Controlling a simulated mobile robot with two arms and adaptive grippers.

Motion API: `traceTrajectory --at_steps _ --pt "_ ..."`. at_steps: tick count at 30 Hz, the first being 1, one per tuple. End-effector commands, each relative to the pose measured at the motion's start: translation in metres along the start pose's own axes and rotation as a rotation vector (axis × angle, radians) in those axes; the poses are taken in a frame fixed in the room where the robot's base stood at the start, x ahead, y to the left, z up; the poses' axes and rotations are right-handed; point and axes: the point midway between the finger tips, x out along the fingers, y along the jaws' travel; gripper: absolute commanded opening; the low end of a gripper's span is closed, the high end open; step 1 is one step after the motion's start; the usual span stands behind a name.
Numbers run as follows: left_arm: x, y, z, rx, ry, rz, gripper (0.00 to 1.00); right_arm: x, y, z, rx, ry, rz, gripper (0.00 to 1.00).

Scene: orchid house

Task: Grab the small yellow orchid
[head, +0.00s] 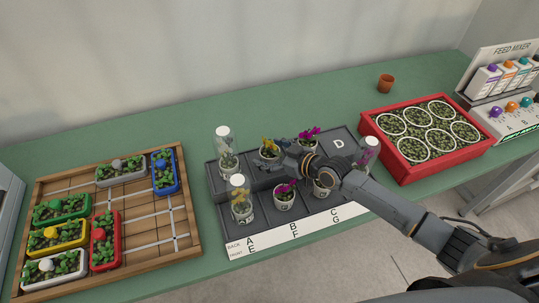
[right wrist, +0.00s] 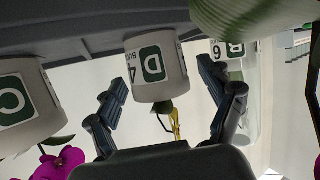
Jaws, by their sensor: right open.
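A yellow orchid (head: 268,146) stands in a white pot in the back row of the dark rack, behind my right gripper (head: 284,160). In the right wrist view, a pot marked D (right wrist: 152,72) sits between and beyond the fingers of my right gripper (right wrist: 168,88). A small yellow bloom (right wrist: 176,124) shows by that pot. The right gripper is open and holds nothing; whether its fingers touch the pot cannot be told. Another yellow-flowered plant (head: 240,190) stands under a clear cover at the front left of the rack. My left gripper is not in view.
Magenta orchids (head: 309,133) (head: 286,187) and covered plants (head: 224,145) (head: 370,150) crowd the dark rack (head: 262,222). A red crate (head: 407,175) stands right, a wooden seedling tray (head: 145,228) left. An orange pot (head: 385,84) stands at the back. The bench's back strip is mostly clear.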

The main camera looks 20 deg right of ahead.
Motion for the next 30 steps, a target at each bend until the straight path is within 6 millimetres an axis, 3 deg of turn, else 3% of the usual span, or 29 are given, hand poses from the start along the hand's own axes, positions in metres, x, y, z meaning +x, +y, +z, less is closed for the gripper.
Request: traceTrajectory --at_steps 3,12,14,22,30 --pt "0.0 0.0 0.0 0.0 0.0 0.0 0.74 0.0 0.0 0.0 0.0 0.0 0.0 0.79" --pt "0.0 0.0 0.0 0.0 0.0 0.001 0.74 -0.001 0.0 0.0 0.0 -0.001 0.0 0.18" --pt "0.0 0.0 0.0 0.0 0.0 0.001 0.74 -0.001 0.0 0.0 0.0 0.001 0.001 0.12" --pt "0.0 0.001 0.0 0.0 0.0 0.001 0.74 -0.004 0.001 -0.009 -0.001 0.004 0.0 0.12" --pt "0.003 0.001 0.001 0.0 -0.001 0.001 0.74 -0.023 0.004 -0.056 -0.004 0.006 0.0 0.12"
